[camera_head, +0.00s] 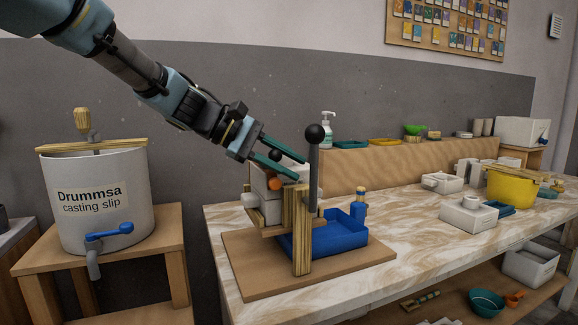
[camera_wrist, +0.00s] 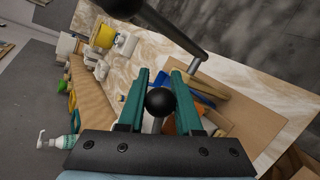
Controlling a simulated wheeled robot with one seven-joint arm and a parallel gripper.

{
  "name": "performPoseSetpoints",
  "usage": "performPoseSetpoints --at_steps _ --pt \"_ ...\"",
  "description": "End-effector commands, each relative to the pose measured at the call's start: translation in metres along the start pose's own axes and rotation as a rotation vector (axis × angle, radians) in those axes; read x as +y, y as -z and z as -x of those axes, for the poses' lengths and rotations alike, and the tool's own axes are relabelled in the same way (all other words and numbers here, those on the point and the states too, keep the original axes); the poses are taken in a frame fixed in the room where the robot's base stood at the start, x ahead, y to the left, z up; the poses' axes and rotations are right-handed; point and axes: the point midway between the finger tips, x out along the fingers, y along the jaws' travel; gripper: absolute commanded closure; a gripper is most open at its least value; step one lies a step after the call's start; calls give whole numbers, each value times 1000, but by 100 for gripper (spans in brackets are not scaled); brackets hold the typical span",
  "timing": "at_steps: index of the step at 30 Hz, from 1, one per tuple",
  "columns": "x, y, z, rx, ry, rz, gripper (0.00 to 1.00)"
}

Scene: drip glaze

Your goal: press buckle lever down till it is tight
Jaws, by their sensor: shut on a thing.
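A wooden mould press (camera_head: 301,235) stands on a board on the table. A tall grey lever with a black ball (camera_head: 315,135) rises upright from its post; its rod also shows in the wrist view (camera_wrist: 175,35). A smaller black knob (camera_head: 275,155) sits above an orange part (camera_head: 275,184) over the white mould block (camera_head: 268,208). My gripper (camera_head: 300,168) reaches in from the upper left, tilted down. In the wrist view the small black knob (camera_wrist: 160,102) is between the teal fingers, which are shut on it. Its lower stem is mostly hidden.
A casting slip bucket (camera_head: 95,200) stands on a stool at left. White moulds (camera_head: 468,213) and a yellow bucket (camera_head: 511,187) are at right. The marbled table between is clear.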

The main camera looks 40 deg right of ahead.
Motion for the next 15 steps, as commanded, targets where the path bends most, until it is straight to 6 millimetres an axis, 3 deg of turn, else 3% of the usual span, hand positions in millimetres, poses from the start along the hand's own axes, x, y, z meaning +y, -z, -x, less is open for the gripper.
performPoseSetpoints --at_steps 8,9,15 --pt "0 0 0 0 0 1 100" --pt "0 0 0 -1 0 1 64" --pt "0 0 0 -1 0 1 42"
